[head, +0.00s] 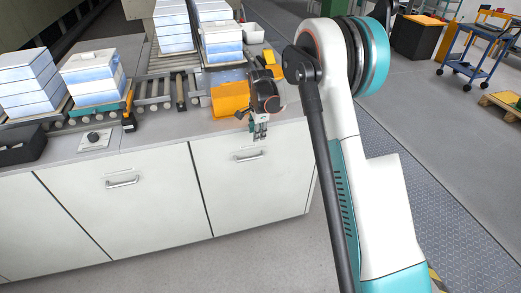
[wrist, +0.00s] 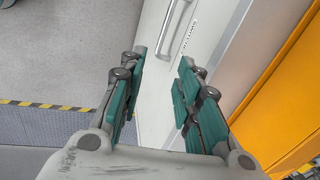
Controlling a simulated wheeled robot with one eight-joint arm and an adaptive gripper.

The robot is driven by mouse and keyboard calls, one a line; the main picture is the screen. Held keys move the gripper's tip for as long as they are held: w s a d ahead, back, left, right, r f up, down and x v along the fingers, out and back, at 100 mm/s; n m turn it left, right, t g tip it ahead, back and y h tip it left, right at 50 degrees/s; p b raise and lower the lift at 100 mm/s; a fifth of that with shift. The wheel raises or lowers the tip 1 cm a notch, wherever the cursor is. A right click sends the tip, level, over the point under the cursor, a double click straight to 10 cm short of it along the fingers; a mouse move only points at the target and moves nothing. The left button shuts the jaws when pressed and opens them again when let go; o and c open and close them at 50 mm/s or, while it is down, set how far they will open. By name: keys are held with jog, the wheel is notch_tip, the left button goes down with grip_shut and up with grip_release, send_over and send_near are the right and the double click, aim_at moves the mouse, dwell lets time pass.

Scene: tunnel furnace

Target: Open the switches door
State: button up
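The switches door (head: 225,190) is the white cabinet front at the right end of the counter, and it looks shut. Its metal bar handle (head: 247,156) is near the top of the door. In the wrist view the handle (wrist: 178,28) shows at the top, with a partly readable label beside it on the door (wrist: 158,95). My gripper (head: 260,132) is at the counter's front edge, just above and right of the handle. In the wrist view my gripper (wrist: 160,72) is open and empty, its fingers apart, with the handle beyond the fingertips and not between them.
An orange box (head: 230,99) sits on the counter left of my gripper. A second white door (head: 125,200) with a handle is to the left. A black case (head: 20,145) and a knob plate (head: 95,140) are on the counter. Stacked boxes (head: 92,78) stand behind. Floor in front is clear.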

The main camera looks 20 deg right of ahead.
aim_at(257, 157)
jog(key=shift+m, duration=0.5)
jog(key=b+x, duration=0.1)
jog(key=x, duration=0.4)
jog(key=b+x, duration=0.1)
jog(key=x, duration=0.5)
jog(key=d+b+x, duration=0.1)
jog(key=b+x, duration=0.1)
jog(key=x, duration=0.4)
jog(key=shift+w, duration=0.2)
grip_shut()
